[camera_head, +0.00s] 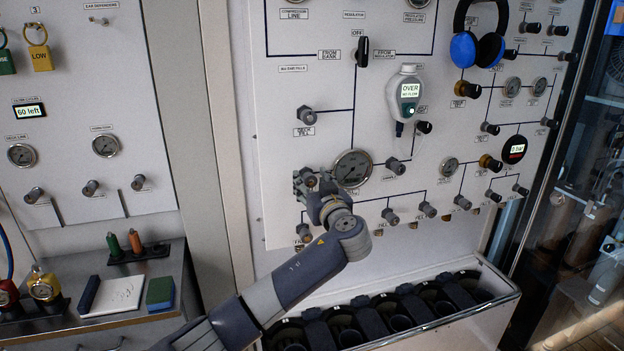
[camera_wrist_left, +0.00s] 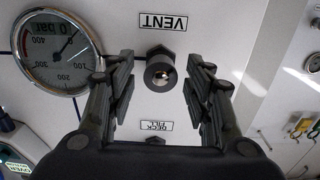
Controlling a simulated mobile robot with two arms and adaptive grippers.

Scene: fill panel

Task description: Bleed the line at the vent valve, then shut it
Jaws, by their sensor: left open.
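The vent valve (camera_wrist_left: 160,74) is a small dark round knob with a bright metal centre on the white panel. In the left wrist view it lies between my open fingers, beside the upside-down VENT label (camera_wrist_left: 163,21). A gap shows on each side, so neither finger visibly touches it. My left gripper (camera_wrist_left: 161,62) is open and empty. In the head view my left gripper (camera_head: 311,184) is at the panel, left of a large round gauge (camera_head: 352,168), and largely covers the vent valve. My right gripper is out of view.
The gauge (camera_wrist_left: 57,52) is close beside one finger in the left wrist view. More valve knobs (camera_head: 429,209) line the panel's lower part. A flow meter reading OVER (camera_head: 404,93) hangs above right. A rack of dark holders (camera_head: 501,283) juts out below the panel.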

